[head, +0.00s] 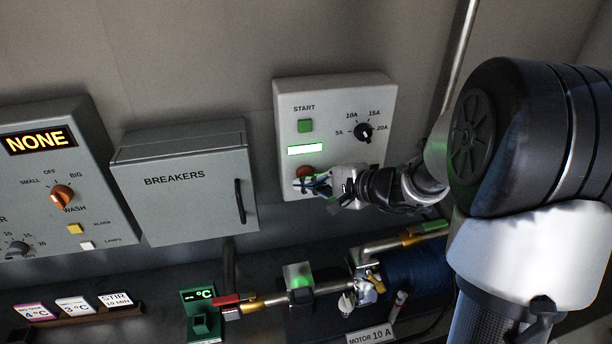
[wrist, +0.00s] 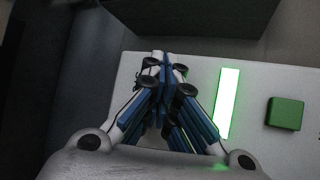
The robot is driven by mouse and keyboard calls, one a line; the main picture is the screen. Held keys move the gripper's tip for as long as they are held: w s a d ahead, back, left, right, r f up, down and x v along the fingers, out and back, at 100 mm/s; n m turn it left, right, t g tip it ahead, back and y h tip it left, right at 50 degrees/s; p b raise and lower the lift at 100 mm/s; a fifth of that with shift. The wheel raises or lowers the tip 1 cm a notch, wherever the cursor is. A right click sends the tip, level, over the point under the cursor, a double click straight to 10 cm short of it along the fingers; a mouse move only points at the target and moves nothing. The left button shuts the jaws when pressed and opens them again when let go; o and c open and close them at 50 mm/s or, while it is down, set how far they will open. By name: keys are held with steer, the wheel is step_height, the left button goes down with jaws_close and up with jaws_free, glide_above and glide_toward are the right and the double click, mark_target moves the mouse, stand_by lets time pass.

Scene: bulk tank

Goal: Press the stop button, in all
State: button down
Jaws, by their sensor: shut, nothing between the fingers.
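The control box (head: 350,95) on the wall carries a green START button (head: 305,126), a lit green-white indicator bar (head: 305,150) and a red button (head: 305,171) below it. The red button's label is hidden. My gripper (head: 300,186) is shut and empty, its tips at the lower left of the box, overlapping the red button's lower edge. I cannot tell whether they touch it. In the wrist view my closed fingers (wrist: 162,62) point at the box and the red button is hidden behind them. The lit bar (wrist: 228,103) and green button (wrist: 285,113) show to their right.
A dial (head: 364,133) marked 5A to 20A sits on the same box, left of my arm. A breakers cabinet (head: 185,205) is shut to the left. Pipes and a valve with a red handle (head: 230,300) run below. The wall above the box is clear.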

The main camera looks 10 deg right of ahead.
steer(key=shift+w, duration=0.45)
stand_by(0.4)
steer(key=shift+s+b, duration=0.15)
steer(key=shift+b, duration=0.2)
steer(key=shift+s+b, duration=0.35)
steer(key=shift+s, duration=0.35)
steer(key=s+b, duration=0.1)
steer(key=s, duration=0.4)
steer(key=shift+b, duration=0.35)
stand_by(0.3)
